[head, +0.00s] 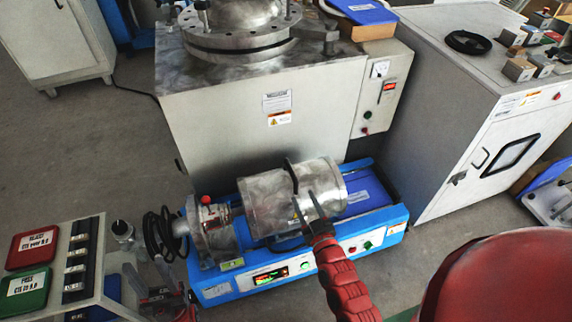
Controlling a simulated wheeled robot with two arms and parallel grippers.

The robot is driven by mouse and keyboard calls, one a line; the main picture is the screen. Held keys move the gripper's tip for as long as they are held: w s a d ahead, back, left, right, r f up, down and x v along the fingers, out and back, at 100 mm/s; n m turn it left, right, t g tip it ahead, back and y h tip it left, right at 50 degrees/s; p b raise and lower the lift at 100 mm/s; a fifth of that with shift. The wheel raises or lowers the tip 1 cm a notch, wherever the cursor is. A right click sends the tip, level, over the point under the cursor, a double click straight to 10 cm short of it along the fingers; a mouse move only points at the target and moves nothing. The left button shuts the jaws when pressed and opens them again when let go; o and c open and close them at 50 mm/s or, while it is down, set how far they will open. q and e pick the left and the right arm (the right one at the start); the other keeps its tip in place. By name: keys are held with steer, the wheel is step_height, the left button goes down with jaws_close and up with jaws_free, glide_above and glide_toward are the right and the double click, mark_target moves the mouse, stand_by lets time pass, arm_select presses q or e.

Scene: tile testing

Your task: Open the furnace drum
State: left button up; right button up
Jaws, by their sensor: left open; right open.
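The furnace drum (268,199) is a shiny metal cylinder lying on its side on a blue bench unit. A dark band or gap crosses it near its middle, and the drum looks closed. My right gripper (305,203) is open at the front of the drum, over its middle. It overlaps the drum in the picture; I cannot tell whether it touches it.
A large grey furnace cabinet (240,115) stands behind the drum. A white cabinet (435,150) with a small window stands at the right. A panel with a red and a green sign (28,290) is at the lower left. Grey floor shows at the left.

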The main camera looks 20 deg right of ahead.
mark_target(287, 162)
steer(key=w+b, duration=0.1)
steer(key=w, duration=0.7)
steer(key=w+b, duration=0.1)
steer(key=w, duration=0.4)
steer(key=shift+a+b, duration=0.25)
steer(key=shift+b, duration=0.05)
steer(key=shift+w+r, duration=0.1)
steer(key=shift+w, duration=0.4)
jaws_close()
